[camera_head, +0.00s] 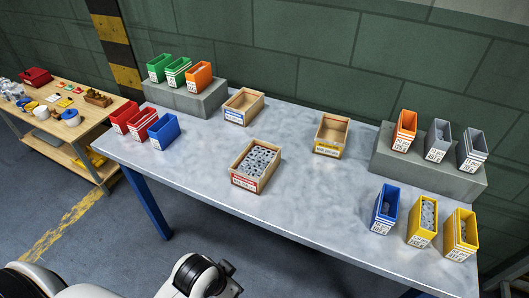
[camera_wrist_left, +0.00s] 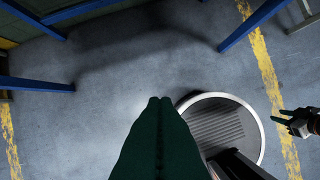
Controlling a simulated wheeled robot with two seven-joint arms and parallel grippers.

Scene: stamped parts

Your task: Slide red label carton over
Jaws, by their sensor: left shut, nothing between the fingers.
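The red label carton (camera_head: 246,181) is an open wooden box with a red-edged white label on its front. It stands near the front middle of the table, filled with grey stamped parts. My left gripper (camera_wrist_left: 159,99) shows in the left wrist view with its dark green fingers together and empty, over the floor and away from the carton. What looks like my right gripper (camera_wrist_left: 281,116) shows small at the right edge of that view, also over the floor. Its finger gap is too small to judge. Neither gripper's fingers show in the head view.
Two empty wooden cartons, blue-labelled (camera_head: 236,117) and yellow-labelled (camera_head: 327,150), stand behind on the grey table (camera_head: 310,205). Coloured bins line the left end and the right end, some on grey risers (camera_head: 185,98) (camera_head: 457,178). Tabletop right of the red label carton is clear.

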